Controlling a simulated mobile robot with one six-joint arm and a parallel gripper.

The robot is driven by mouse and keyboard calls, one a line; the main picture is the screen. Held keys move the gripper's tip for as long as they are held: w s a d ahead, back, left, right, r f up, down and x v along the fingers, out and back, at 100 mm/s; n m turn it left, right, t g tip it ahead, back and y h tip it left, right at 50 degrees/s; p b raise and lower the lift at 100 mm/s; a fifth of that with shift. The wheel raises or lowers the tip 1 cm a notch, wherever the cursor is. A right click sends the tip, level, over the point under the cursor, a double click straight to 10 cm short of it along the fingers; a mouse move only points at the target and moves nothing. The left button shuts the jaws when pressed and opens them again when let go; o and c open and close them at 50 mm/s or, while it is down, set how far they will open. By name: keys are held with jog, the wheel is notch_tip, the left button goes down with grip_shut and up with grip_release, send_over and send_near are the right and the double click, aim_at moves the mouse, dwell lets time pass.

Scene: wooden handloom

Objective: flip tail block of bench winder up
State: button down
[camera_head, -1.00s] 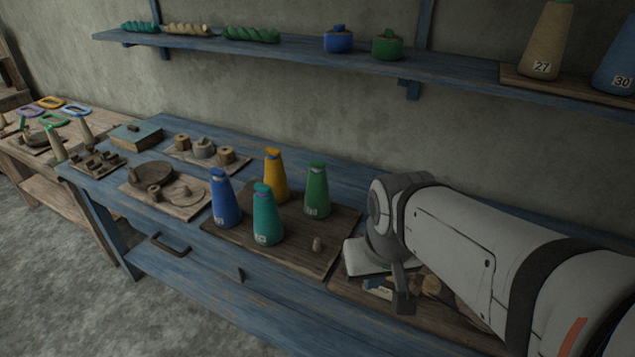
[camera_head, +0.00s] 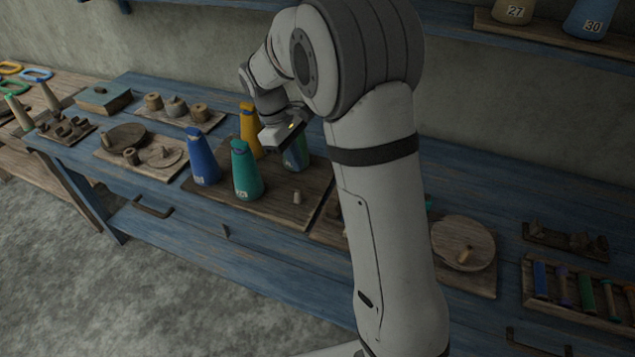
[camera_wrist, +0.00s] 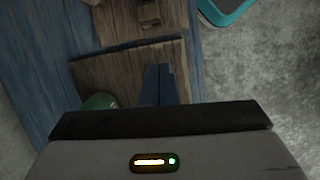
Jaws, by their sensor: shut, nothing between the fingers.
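My gripper (camera_head: 285,134) is above the bench in the head view, in front of the green cone (camera_head: 296,157) and near the yellow one. Its narrow fingers (camera_wrist: 159,80) are shut and empty in the wrist view, over dark wooden boards. A board with a round wooden disc and peg (camera_head: 463,243) lies right of my arm; it may be part of the bench winder. My arm hides the board's left part. A small wooden block (camera_wrist: 148,12) shows at the top of the wrist view. I cannot tell whether it is the tail block.
Blue (camera_head: 203,158) and teal (camera_head: 246,170) cones stand left of my gripper. A small peg (camera_head: 296,198) stands on their board. A rack of coloured bobbins (camera_head: 582,292) is at the right. A shelf with large cones (camera_head: 589,18) runs above.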

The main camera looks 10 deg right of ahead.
jog(key=shift+w+a+f+n+g+h, duration=0.15)
jog(key=shift+w+a+f+n, duration=0.15)
jog(key=shift+w+f, duration=0.35)
jog(key=shift+w+a+f+n+g+h, duration=0.15)
jog(key=shift+w+a+f+n, duration=0.15)
jog(key=shift+w+f, duration=0.3)
jog(key=x, duration=0.9)
jog(key=shift+s+p, duration=0.1)
jog(key=shift+p, duration=0.3)
jog(key=s+d, duration=0.2)
jog(key=shift+d+f+p, duration=0.35)
jog(key=shift+s+d, duration=0.2)
jog(key=shift+d, duration=0.2)
jog(key=shift+s, duration=0.15)
